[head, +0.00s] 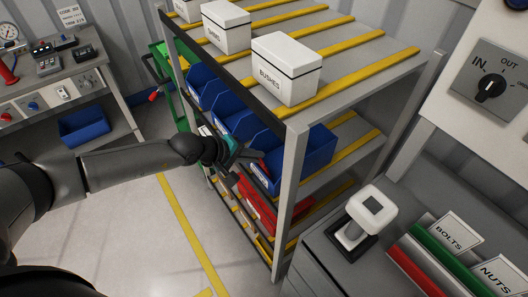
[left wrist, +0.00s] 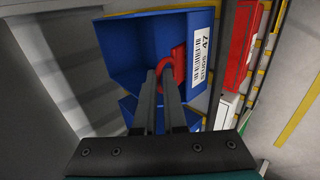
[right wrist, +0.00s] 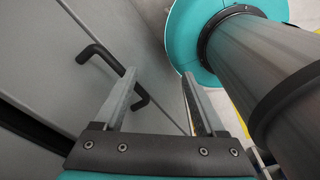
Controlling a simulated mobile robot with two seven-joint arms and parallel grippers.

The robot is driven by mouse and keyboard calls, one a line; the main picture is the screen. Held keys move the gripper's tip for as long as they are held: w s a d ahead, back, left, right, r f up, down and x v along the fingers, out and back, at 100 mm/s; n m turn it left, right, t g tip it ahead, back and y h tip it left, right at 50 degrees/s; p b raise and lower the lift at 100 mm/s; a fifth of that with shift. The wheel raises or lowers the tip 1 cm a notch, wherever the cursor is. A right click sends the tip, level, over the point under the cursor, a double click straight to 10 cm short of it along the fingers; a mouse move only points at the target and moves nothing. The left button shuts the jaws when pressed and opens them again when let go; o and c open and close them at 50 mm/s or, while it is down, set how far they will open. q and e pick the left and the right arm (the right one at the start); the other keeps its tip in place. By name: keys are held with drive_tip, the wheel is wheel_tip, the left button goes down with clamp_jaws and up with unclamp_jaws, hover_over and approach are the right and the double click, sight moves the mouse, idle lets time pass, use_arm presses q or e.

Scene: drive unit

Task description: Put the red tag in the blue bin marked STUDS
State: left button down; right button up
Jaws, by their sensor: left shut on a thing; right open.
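The blue STUDS bin (left wrist: 135,50) fills the upper middle of the left wrist view, its white label reading STUDS 47 at its front. In the head view, the blue bin (head: 312,150) near my left gripper sits at the near end of the rack's middle shelf. My left gripper (left wrist: 164,78) is shut on the red tag (left wrist: 178,62), whose red loop shows at the fingertips. The tag appears over the bin's open front; whether it touches the bin I cannot tell. In the head view my left gripper (head: 258,155) is at the bin's front. My right gripper (right wrist: 160,95) is open and empty.
More blue bins (head: 242,122) stand beside it, with red bins (head: 257,208) below. The rack's grey post (head: 292,195) is close to my left gripper. A black handle (right wrist: 110,65) on a grey cabinet is near my right gripper.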

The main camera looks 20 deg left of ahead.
use_arm(q)
drive_tip(key=shift+w+d+r+g+p, duration=0.3)
drive_tip(key=shift+w+d+r, duration=0.05)
drive_tip(key=shift+w+r, duration=0.05)
drive_tip(key=shift+w+d+r+g+y+p, duration=0.1)
drive_tip(key=shift+w+d+g+y+p, duration=0.55)
drive_tip(key=shift+w+g+y+p, duration=0.15)
drive_tip(key=shift+f, duration=1)
drive_tip(key=c, duration=1)
unclamp_jaws()
